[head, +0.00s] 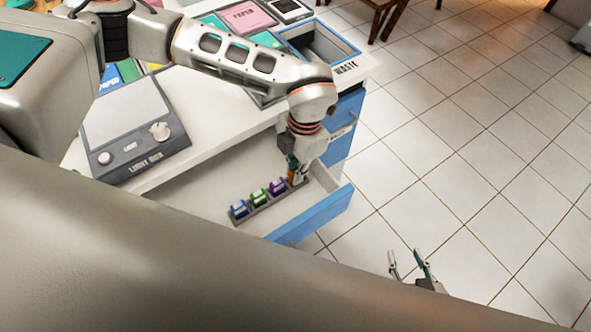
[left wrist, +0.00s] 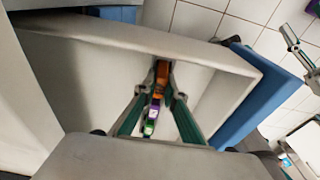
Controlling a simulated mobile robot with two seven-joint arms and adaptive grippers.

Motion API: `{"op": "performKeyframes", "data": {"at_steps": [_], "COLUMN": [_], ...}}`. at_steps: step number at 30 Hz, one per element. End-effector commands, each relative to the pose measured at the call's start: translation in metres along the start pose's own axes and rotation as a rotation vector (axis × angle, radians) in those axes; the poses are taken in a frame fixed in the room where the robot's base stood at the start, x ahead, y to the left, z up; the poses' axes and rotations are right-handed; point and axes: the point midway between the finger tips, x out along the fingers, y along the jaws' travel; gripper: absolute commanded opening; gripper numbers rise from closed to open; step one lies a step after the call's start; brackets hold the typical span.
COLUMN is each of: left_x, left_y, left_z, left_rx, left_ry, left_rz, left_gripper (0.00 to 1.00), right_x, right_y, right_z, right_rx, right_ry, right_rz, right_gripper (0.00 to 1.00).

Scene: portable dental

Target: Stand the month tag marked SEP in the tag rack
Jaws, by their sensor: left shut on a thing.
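The tag rack (head: 262,207) is a narrow grey strip in the open drawer. Blue (head: 239,209), green (head: 259,197) and purple (head: 277,188) tags stand in it. My left gripper (head: 297,173) points down at the rack's right end, shut on an orange tag (left wrist: 162,76). The tag's lettering is not readable. I cannot tell whether its base touches the rack. In the left wrist view, the purple (left wrist: 154,113) and green (left wrist: 149,129) tags line up below the orange one. My right gripper (head: 408,266) is open and empty over the floor.
A light box (head: 130,125) and a waste bin (head: 318,45) are on the white counter above. The tiled floor (head: 460,130) to the right is free.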

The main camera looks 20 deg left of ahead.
Motion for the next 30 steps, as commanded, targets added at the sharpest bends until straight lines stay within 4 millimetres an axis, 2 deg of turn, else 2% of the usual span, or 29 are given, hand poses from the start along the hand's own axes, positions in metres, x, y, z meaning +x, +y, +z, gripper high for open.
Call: {"op": "performKeyframes", "data": {"at_steps": [5, 6, 7, 8, 20, 23, 30], "left_x": [0.003, 0.003, 0.003, 0.003, -0.003, -0.014, -0.062], "left_y": [0.0, 0.0, 0.0, 0.0, 0.0, 0.0, 0.0], "left_z": [0.0, 0.0, 0.0, 0.0, 0.0, 0.001, 0.001], "left_rx": [0.001, 0.0, 0.001, 0.001, 0.001, 0.001, 0.001], "left_ry": [0.001, 0.0, 0.0, 0.0, -0.001, -0.003, -0.003], "left_rz": [-0.001, 0.0, 0.0, 0.0, 0.0, 0.0, 0.001], "left_gripper": [0.0, 0.18, 0.26, 0.27, 0.27, 0.27, 0.27], "right_x": [0.001, 0.001, 0.001, 0.001, 0.0, 0.0, -0.001], "right_y": [0.0, 0.0, 0.0, 0.0, 0.001, 0.001, 0.001], "right_z": [0.002, 0.002, 0.002, 0.002, -0.001, -0.002, -0.003], "right_rx": [0.0, 0.0, 0.0, 0.0, -0.001, -0.001, -0.001], "right_ry": [-0.001, -0.001, -0.001, -0.001, 0.001, 0.003, 0.005], "right_rz": [0.0, 0.0, 0.0, 0.0, 0.001, 0.001, 0.001], "right_gripper": [0.4, 0.4, 0.4, 0.4, 0.4, 0.4, 0.4]}}
